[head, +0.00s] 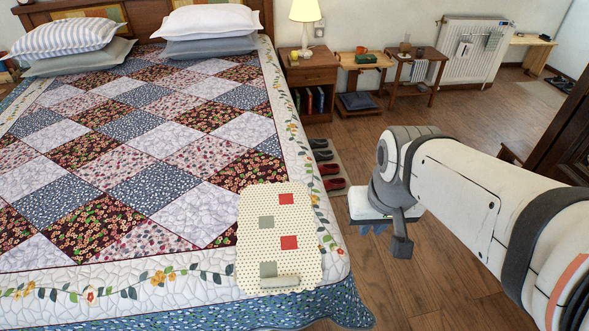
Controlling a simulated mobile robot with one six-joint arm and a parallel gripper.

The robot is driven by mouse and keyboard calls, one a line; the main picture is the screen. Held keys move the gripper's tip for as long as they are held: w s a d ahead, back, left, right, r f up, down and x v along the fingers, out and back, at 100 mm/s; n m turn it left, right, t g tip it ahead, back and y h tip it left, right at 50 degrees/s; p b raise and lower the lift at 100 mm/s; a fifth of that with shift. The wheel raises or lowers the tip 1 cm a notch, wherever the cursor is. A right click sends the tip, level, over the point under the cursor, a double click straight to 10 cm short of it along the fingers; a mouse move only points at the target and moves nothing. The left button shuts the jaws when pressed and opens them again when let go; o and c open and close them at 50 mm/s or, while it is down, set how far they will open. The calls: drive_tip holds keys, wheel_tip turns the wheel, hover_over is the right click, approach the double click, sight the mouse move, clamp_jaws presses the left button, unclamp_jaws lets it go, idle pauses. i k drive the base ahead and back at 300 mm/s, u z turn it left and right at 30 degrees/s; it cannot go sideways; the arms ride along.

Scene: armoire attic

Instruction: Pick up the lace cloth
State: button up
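No cloth with a clear lace pattern shows. A cream, dotted cloth (258,208) with wavy edges and red and grey-green squares lies flat on the near right corner of the bed; I cannot tell if it is the lace cloth. A small pale roll (280,282) lies at its near edge. My gripper (385,228) hangs above the floor, to the right of the bed and apart from the cream cloth. A white piece shows at the gripper; I cannot tell if it is part of it. The fingertips are too unclear to show whether they are open or shut.
The patchwork bed (170,205) fills the left, with pillows at its head. A nightstand (316,75) with a lamp, small tables (412,68) and a radiator (467,55) line the back wall. Slippers (330,170) lie beside the bed. The wooden floor beyond my arm is mostly clear.

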sight(277, 247)
drive_tip(key=z, duration=1.4)
drive_tip(key=k, duration=1.15)
drive_tip(key=u, duration=1.1)
